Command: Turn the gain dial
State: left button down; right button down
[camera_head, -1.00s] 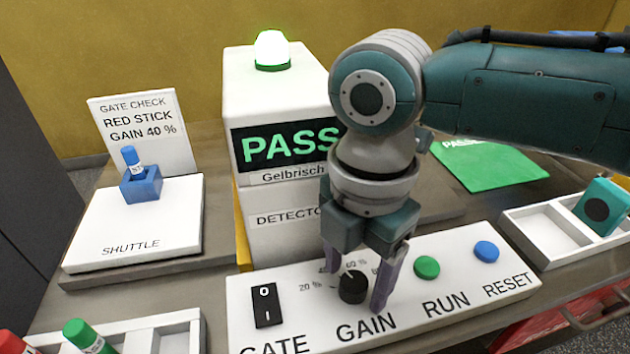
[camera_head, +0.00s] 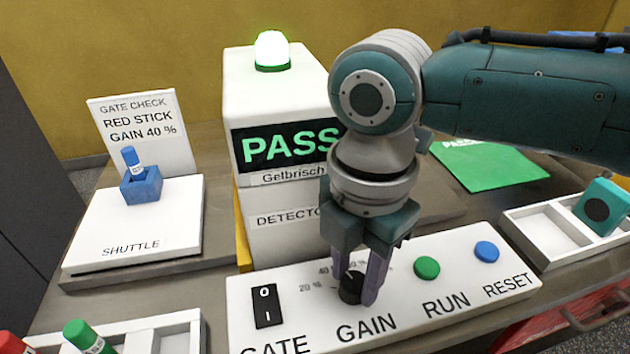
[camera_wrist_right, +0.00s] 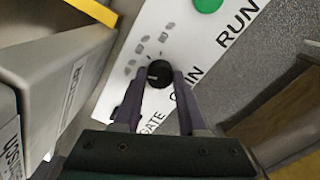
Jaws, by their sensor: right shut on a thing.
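The black gain dial (camera_head: 351,287) sits on the white control panel (camera_head: 400,318), above the word GAIN. My right gripper (camera_head: 360,295) points down at it and is shut on it, one finger on each side. In the right wrist view the round dial (camera_wrist_right: 159,73) shows between the fingertips (camera_wrist_right: 158,82), with a pale pointer mark on its top. The gripper partly hides the printed percent scale; 20 % and 40 % show at its left. A sign (camera_head: 140,135) reads "GATE CHECK RED STICK GAIN 40 %". My left gripper is not in view.
The panel also has a black gate switch (camera_head: 266,305), a green RUN button (camera_head: 427,267) and a blue RESET button (camera_head: 486,251). The detector (camera_head: 275,110) shows PASS under a lit green lamp (camera_head: 272,50). A blue holder (camera_head: 141,187) with a stick stands on the shuttle (camera_head: 135,240).

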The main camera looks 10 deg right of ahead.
aim_at(354, 282)
jog(key=shift+r, duration=0.1)
jog(key=shift+r+m+p, duration=0.1)
jog(key=shift+m+p, duration=1.2)
jog(key=shift+m, duration=0.2)
jog(key=m+p, duration=0.1)
jog(key=m, duration=0.1)
jog(key=shift+m+p, duration=0.3)
jog(key=shift+m, duration=0.1)
jog(key=shift+m+p, duration=0.4)
jog(key=shift+m, duration=0.5)
jog(key=shift+c, duration=2.3)
grip_release()
notch_tip(354, 282, up, 10)
jog(key=p, duration=0.2)
jog(key=shift+f, duration=0.2)
